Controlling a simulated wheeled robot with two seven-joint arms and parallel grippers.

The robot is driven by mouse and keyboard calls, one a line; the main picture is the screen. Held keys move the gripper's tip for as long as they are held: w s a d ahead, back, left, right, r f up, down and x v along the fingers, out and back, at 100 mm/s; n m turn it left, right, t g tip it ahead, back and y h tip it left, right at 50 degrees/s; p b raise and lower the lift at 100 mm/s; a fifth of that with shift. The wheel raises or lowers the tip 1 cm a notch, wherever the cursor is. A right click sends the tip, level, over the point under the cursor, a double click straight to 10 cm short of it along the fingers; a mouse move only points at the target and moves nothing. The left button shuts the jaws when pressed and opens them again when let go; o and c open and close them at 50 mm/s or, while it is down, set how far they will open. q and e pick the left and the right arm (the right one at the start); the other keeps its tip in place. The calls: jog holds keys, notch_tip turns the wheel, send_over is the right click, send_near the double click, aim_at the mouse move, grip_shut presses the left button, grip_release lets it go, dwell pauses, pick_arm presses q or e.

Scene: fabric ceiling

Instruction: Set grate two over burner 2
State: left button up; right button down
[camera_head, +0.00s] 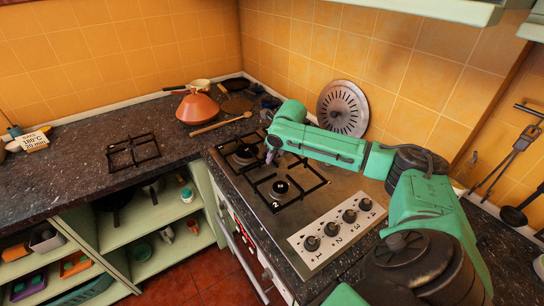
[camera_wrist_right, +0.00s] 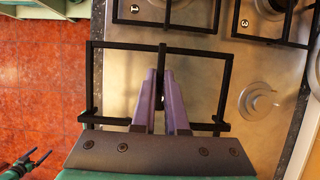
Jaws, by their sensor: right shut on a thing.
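My right gripper (camera_wrist_right: 160,74) is shut on grate two (camera_wrist_right: 90,85), a black square frame, gripping a short inward bar. In the head view the grate (camera_head: 310,190) appears around burner 2 (camera_head: 280,187), beside the printed 2. My right gripper (camera_head: 271,154) is at its far side there. Whether the grate touches the hob I cannot tell. In the wrist view its left part overlaps the hob edge and floor, and burner 2 is hidden by the fingers. My left gripper (camera_wrist_right: 32,160) shows small at the lower left of the wrist view, fingers apart.
Burner 1 (camera_head: 245,153) has a grate. Another grate (camera_head: 133,150) lies on the left counter. A bare burner (camera_wrist_right: 260,101) is right of the held grate. Knobs (camera_head: 338,228) line the hob's right end.

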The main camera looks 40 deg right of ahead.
jog(key=x, duration=0.1)
jog(key=b+x, duration=0.1)
jog(key=x, duration=0.1)
jog(key=d+b+x, duration=0.1)
jog(key=x, duration=0.1)
jog(key=shift+s+f, duration=0.2)
jog(key=shift+f, duration=0.05)
jog(key=shift+s+a+f, duration=0.1)
jog(key=shift+f, duration=0.25)
jog(key=shift+s+a+f, duration=0.15)
jog(key=shift+s+f, duration=0.05)
jog(key=shift+f, duration=0.1)
jog(key=shift+w+f, duration=0.1)
jog(key=shift+f, duration=0.1)
pick_arm(q)
jog(key=w+d+f, duration=0.1)
jog(key=w+f, duration=0.1)
jog(key=f, duration=0.1)
jog(key=shift+w+d, duration=0.15)
jog(key=shift+d, duration=0.25)
jog(key=shift+w+a+r, duration=0.1)
jog(key=shift+a+r, duration=0.05)
pick_arm(e)
jog(key=shift+r, duration=0.1)
